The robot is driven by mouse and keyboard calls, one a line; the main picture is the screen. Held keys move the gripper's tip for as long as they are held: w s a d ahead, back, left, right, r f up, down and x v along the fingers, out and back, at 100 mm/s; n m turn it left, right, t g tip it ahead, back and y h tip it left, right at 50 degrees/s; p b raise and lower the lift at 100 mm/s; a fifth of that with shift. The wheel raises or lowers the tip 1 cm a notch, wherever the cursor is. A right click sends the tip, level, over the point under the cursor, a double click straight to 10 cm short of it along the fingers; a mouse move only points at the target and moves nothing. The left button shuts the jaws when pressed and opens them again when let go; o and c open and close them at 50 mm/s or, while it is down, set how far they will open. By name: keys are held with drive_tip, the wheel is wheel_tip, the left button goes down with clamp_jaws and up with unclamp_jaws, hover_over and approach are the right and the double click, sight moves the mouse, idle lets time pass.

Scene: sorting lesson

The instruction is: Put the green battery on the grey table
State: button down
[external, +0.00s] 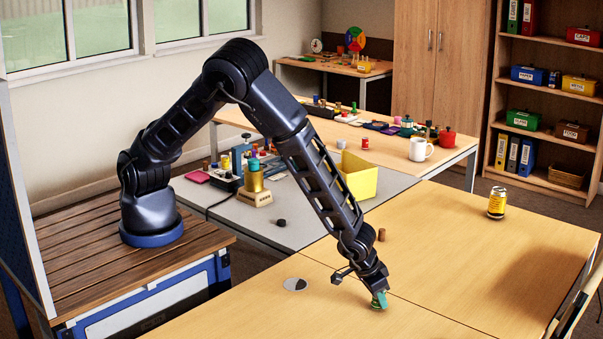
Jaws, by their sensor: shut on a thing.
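The green battery (379,301) is a small green cylinder at the fingertips of my gripper (377,294). My gripper points down and is shut on it, low over the front wooden table (440,262). I cannot tell whether the battery touches the tabletop. The fingers hide its upper part. The grey table (312,218) stands behind and to the left of my gripper, beyond the wooden table's edge.
On the grey table are a yellow bin (359,181), a brass cylinder on a stand (255,190), a black puck (281,222) and small items at the back. Its front middle is mostly clear. The wooden table holds a brown cylinder (381,235), a can (497,203) and a round disc (295,284).

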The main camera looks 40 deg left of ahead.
wheel_tip(320, 180, up, 19)
idle(0.4)
drive_tip(key=shift+w, duration=0.1)
drive_tip(key=w+a+n+y, duration=0.1)
drive_tip(key=w+a+n, duration=0.1)
drive_tip(key=w+a, duration=1.2)
drive_tip(key=w+a+n+y, duration=0.1)
drive_tip(key=w+a+n, duration=0.2)
drive_tip(key=w+a, duration=1.1)
drive_tip(key=w+a+m, duration=0.1)
drive_tip(key=w+a, duration=0.4)
drive_tip(key=a, duration=0.7)
drive_tip(key=w+a+r, duration=0.1)
drive_tip(key=w+a, duration=0.4)
drive_tip(key=a, duration=0.7)
drive_tip(key=w+a+m+h, duration=0.1)
drive_tip(key=w+a, duration=0.5)
drive_tip(key=a, duration=0.6)
drive_tip(key=shift+a+r+m, duration=0.25)
drive_tip(key=shift+r+m, duration=0.05)
drive_tip(key=shift+r, duration=0.1)
